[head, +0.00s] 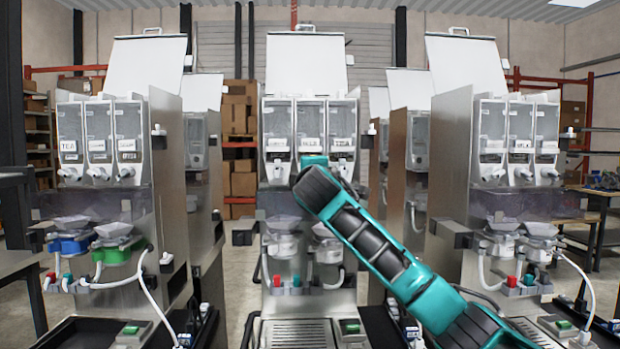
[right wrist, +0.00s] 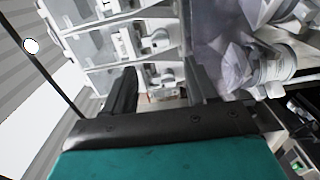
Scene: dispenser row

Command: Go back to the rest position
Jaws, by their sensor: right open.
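My right arm (head: 375,245) is teal and black and reaches from the lower right up to the middle dispenser (head: 310,112). Its gripper end is at the dispenser's canisters in the head view, where the fingers are mostly hidden by the arm itself. In the right wrist view the right gripper (right wrist: 160,85) has its two black fingers apart, with nothing held between them. White canister spouts show just beyond the fingers; I cannot tell whether they touch. My left gripper is not in view.
A left dispenser (head: 103,135) with a blue funnel holder (head: 68,244) and a green one (head: 117,252) stands at left. A right dispenser (head: 517,135) stands at right. Hoses hang below them. Shelves with boxes (head: 238,140) are behind.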

